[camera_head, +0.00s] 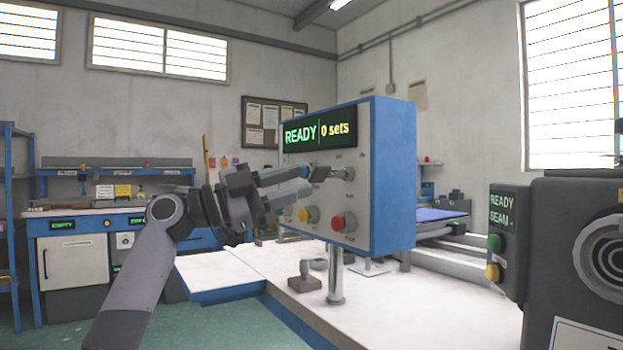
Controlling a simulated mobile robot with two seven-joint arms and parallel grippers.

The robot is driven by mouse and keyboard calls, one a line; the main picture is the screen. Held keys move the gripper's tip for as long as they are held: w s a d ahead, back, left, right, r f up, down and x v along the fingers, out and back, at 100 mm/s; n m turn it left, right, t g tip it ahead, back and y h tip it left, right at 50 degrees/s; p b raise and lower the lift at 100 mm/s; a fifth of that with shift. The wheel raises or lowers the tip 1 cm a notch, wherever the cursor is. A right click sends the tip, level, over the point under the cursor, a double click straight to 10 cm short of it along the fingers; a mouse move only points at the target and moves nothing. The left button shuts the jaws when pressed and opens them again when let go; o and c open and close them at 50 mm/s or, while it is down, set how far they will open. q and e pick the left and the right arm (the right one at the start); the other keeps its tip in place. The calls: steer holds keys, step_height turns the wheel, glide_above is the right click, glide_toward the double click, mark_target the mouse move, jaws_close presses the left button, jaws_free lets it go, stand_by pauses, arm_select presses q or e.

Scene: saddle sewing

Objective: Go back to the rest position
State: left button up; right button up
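My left gripper (309,180) is in the middle of the view, in front of a blue control box (392,180) with a pale front panel. Its two fingers point right and stand apart with a gap between them, so it looks open. The fingertips are beside a metal lever switch (341,173) on the panel; I cannot tell whether they touch it. The box's display (319,134) reads "READY" and "0 sets". A yellow button (308,214) and a red button (343,222) sit below the switch. My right gripper is not in view.
The box stands on a metal post (336,275) over a white worktable (400,310). A dark machine (560,250) with a green and a yellow button stands close at right. A blue workbench (85,215) is at back left. Green floor shows at lower left.

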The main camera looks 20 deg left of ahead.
arm_select(q)
steer(key=shift+v, duration=1.1)
